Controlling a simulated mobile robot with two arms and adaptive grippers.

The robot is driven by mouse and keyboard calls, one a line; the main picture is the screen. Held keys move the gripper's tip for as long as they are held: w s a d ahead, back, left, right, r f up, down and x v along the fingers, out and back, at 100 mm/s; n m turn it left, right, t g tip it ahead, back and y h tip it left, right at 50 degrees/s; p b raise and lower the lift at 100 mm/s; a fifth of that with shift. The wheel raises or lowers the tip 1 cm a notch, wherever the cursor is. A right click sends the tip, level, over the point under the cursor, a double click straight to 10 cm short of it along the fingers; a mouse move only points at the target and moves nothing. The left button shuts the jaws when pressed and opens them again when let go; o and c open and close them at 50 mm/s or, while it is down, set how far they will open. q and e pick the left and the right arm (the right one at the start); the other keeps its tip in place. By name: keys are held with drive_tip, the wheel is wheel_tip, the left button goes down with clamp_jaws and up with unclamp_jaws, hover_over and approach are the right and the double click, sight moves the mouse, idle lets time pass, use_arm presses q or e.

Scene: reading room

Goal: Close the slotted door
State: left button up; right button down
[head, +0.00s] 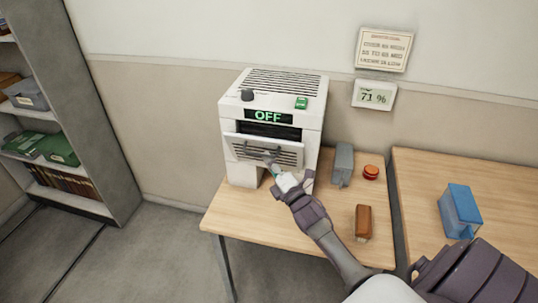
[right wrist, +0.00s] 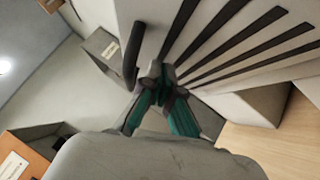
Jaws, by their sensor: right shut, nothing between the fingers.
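The slotted door (head: 240,148) is a pale panel with dark slots on the front of a white machine (head: 312,120). It stands partly open and tilted, with a dark gap above its top edge. Its dark bar handle (right wrist: 132,55) shows in the right wrist view, beside the slots (right wrist: 245,45). My right gripper (head: 271,164) is shut and empty at the lower middle of the door, close to the handle. In the right wrist view its teal fingertips (right wrist: 158,75) are together at the door's face; I cannot tell whether they touch it. My left gripper is out of view.
The machine's display reads OFF (head: 268,116). A blue box (head: 460,209) stands on the second table. Shelves (head: 95,150) stand left.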

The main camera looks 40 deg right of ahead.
sight(270, 148)
drive_tip(key=shift+w+d, duration=0.2)
drive_tip(key=shift+d, duration=0.05)
drive_tip(key=shift+r, duration=0.1)
drive_tip(key=shift+r+p, duration=0.2)
drive_tip(key=shift+p, duration=0.15)
drive_tip(key=r+m+p, duration=0.1)
drive_tip(key=p, duration=0.1)
drive_tip(key=w+d+r+m+g+p, duration=0.1)
drive_tip(key=p, duration=0.1)
drive_tip(key=shift+w+d+g+h, duration=0.1)
drive_tip(key=shift+d+g+h, duration=0.1)
drive_tip(key=shift+g+h, duration=0.1)
drive_tip(key=shift+w+d+f+b, duration=0.3)
drive_tip(key=shift+w+d+b, duration=0.1)
drive_tip(key=shift+b, duration=0.2)
drive_tip(key=shift+w+d+r, duration=0.15)
drive_tip(key=shift+d, duration=0.15)
drive_tip(key=shift+r, duration=0.2)
drive_tip(key=shift+w+d, duration=0.1)
